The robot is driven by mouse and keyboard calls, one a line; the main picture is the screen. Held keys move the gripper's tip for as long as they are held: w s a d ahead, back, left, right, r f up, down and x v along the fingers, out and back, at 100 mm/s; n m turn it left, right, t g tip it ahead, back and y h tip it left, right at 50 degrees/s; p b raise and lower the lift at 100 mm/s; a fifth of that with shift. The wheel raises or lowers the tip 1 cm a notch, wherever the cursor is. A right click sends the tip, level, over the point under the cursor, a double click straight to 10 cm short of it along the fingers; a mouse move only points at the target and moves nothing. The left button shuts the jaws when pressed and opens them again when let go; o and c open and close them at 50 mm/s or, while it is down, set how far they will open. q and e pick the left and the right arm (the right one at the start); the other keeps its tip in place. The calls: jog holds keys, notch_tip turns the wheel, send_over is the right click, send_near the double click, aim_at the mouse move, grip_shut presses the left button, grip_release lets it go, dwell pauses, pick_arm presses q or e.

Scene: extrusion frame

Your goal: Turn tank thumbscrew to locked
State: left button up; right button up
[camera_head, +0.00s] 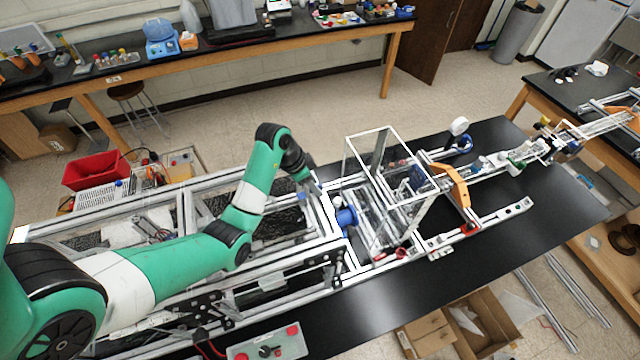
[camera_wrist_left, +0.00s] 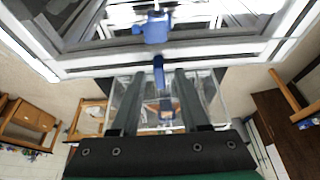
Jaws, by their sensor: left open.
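The clear tank (camera_head: 405,222) with a white-edged frame stands on the black bench in the head view. A blue knob (camera_head: 347,216), likely the thumbscrew, sits at its left side by the aluminium frame. My left gripper (camera_head: 309,186) is just up and left of that knob. In the left wrist view the two dark fingers of my left gripper (camera_wrist_left: 158,76) are apart. A narrow blue piece (camera_wrist_left: 158,68) shows between their tips; I cannot tell if they touch it. A wider blue fitting (camera_wrist_left: 155,30) is on the frame beyond. My right gripper is out of view.
An aluminium extrusion frame (camera_head: 185,207) lies under my left arm. An orange bracket (camera_head: 458,186) and rails stand right of the tank. A grey box with red buttons (camera_head: 268,345) is at the front edge. The black bench (camera_head: 480,255) is clear at front right.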

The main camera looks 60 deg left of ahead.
pick_arm(q)
grip_shut()
